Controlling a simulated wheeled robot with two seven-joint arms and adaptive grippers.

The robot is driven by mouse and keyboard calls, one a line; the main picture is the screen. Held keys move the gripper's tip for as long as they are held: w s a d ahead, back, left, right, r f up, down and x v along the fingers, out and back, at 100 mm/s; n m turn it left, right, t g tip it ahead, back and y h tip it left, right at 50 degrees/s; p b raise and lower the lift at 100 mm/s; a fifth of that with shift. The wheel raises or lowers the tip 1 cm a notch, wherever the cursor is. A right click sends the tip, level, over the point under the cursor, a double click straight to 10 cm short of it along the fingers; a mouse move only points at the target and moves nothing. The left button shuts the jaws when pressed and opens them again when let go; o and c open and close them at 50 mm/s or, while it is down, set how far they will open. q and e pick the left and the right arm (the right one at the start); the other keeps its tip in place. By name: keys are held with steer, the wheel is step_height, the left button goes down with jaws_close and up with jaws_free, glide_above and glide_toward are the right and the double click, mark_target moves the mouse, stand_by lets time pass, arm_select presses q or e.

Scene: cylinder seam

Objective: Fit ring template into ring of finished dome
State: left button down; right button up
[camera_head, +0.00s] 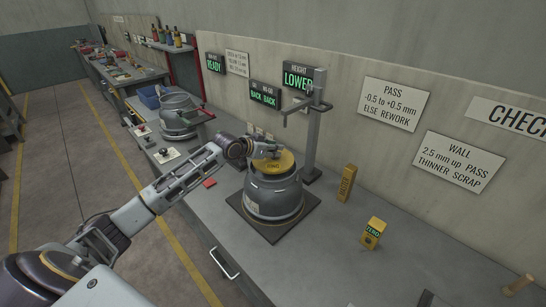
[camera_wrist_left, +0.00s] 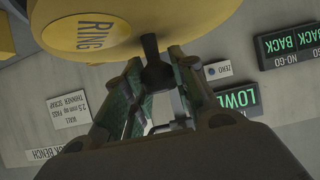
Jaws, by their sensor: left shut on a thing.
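The finished dome (camera_head: 272,193) is a grey metal vessel standing upright on a dark square plate (camera_head: 246,224) on the bench. The yellow round ring template (camera_head: 283,163), marked RING, is over the dome's top; I cannot tell whether it is seated in the ring or just above it. The dome's ring is hidden under it. My left gripper (camera_head: 268,152) is at the template's top and shut on its dark handle. In the left wrist view the template (camera_wrist_left: 150,22) fills the top, and the gripper's fingers (camera_wrist_left: 155,85) close around the dark stem. My right gripper is not in view.
A height gauge post (camera_head: 312,135) stands close behind the dome. A yellow upright block (camera_head: 346,183) and a yellow ZERO block (camera_head: 373,233) stand to the right. Another grey dome (camera_head: 178,115) is further back left. A red piece (camera_head: 210,183) lies left of the plate.

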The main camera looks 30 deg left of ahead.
mark_target(273, 159)
arm_select(q)
steer(key=shift+f+p, duration=0.3)
steer(key=shift+f, duration=1.55)
steer(key=shift+f, duration=0.1)
steer(key=c, duration=1.2)
jaws_free()
steer(key=shift+o, duration=0.2)
